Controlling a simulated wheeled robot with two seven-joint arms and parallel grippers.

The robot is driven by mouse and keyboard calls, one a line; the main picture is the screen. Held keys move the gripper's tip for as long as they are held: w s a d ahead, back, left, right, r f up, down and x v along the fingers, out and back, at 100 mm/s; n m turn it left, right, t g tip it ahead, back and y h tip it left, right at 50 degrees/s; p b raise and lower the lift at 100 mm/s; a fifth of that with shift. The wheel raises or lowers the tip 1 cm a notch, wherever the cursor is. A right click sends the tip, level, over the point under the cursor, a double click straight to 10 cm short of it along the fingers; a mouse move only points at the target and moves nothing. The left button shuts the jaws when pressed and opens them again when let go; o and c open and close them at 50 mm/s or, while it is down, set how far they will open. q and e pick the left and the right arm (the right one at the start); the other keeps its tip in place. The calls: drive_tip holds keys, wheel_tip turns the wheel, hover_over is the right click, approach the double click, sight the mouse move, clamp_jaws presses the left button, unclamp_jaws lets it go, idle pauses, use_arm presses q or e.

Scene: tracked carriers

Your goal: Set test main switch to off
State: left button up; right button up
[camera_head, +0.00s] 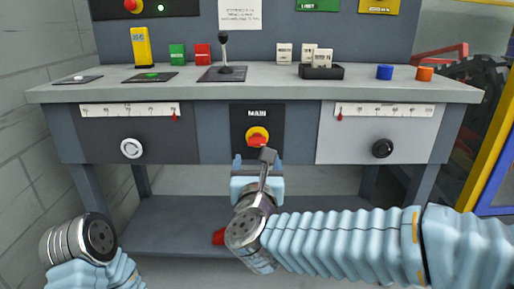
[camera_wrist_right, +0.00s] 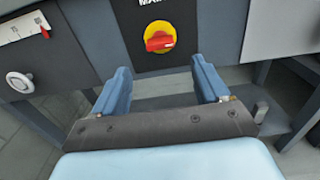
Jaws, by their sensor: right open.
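The main switch (camera_head: 257,138) is a red rotary handle on a yellow disc, set in a black plate labelled MAIN on the front of the bench. It also shows in the right wrist view (camera_wrist_right: 159,41), where the red handle lies about level across the disc. My right gripper (camera_head: 258,160) is open just below and in front of the switch, with nothing between its fingers. In the right wrist view its two blue fingers (camera_wrist_right: 163,80) are apart and the switch is beyond them, not touched. My left arm's end shows at the lower left, but its fingers are out of view.
A white knob (camera_head: 131,148) and a black knob (camera_head: 382,148) flank the switch under printed scales. The bench top (camera_head: 180,92) holds a lever (camera_head: 224,55), a yellow block (camera_head: 141,48), a black tray (camera_head: 321,73) and blue and orange cylinders. A lower shelf lies beneath.

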sight(257, 145)
drive_tip(key=w, duration=0.9)
drive_tip(key=shift+p, duration=0.3)
drive_tip(key=shift+c, duration=0.3)
drive_tip(key=c, duration=1)
drive_tip(key=shift+f, duration=0.1)
